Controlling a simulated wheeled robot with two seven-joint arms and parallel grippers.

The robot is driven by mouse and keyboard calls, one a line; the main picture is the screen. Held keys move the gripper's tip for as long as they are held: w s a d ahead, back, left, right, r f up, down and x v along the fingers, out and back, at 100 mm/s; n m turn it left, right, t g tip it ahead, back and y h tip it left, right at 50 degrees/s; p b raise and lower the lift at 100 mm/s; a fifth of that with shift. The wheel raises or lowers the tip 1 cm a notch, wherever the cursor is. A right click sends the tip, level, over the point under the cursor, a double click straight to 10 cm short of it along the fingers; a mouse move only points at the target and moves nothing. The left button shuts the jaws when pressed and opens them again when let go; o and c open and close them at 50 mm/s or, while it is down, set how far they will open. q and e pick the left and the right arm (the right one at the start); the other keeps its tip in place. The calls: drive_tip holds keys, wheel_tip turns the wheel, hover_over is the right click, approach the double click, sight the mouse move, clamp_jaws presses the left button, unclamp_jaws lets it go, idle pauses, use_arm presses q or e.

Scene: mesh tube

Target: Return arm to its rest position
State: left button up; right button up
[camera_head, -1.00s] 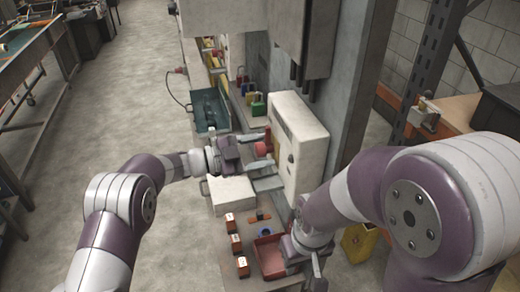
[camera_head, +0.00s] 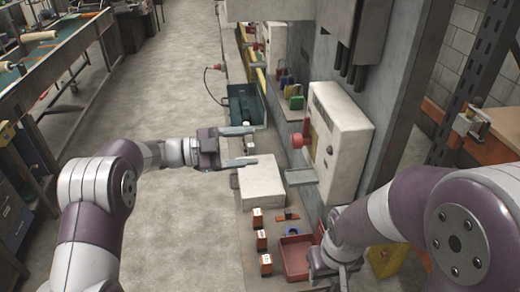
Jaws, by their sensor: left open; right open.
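My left gripper (camera_head: 240,147) is open, with its two fingers apart and pointing right. Nothing is between its fingers. It hangs above the far edge of a white box (camera_head: 262,184) on the bench, clear of the wall-mounted white panel box (camera_head: 338,140) with a red knob (camera_head: 297,141). My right gripper (camera_head: 336,275) is low at the bottom right, beside a red tray (camera_head: 294,262); its fingers are partly hidden by its own arm and the frame edge.
Several small orange-and-white boxes (camera_head: 261,240) stand on the bench near the red tray. A teal bin (camera_head: 246,104) sits farther back, with coloured padlocks (camera_head: 293,92) near it. The floor (camera_head: 170,90) left of the bench is clear.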

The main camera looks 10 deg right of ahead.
idle(0.3)
use_arm(q)
drive_tip(key=w+a+f+n+t+y, duration=0.4)
drive_tip(key=w+f+n+t+y, duration=0.15)
drive_tip(key=w+n+t, duration=0.2)
drive_tip(key=s+a+f+n+t+y, duration=0.1)
drive_tip(key=s+a+f+n+y, duration=0.1)
drive_tip(key=a+f+n+y, duration=0.4)
drive_tip(key=s+a+f+n+y, duration=0.2)
drive_tip(key=a+f+n+y, duration=0.15)
drive_tip(key=a, duration=0.35)
drive_tip(key=s+a+f+n+g+y, duration=0.1)
drive_tip(key=s+a+n+g+y, duration=0.15)
drive_tip(key=s, duration=0.45)
drive_tip(key=s+a+f+n+g+y, duration=0.1)
drive_tip(key=s+a+f+n+g, duration=0.15)
drive_tip(key=s, duration=0.55)
drive_tip(key=s+r+n+g, duration=0.2)
drive_tip(key=s+r+n, duration=0.1)
drive_tip(key=s, duration=1.1)
drive_tip(key=shift+s+r+g, duration=0.15)
drive_tip(key=shift+s+g, duration=0.1)
drive_tip(key=shift+g, duration=0.1)
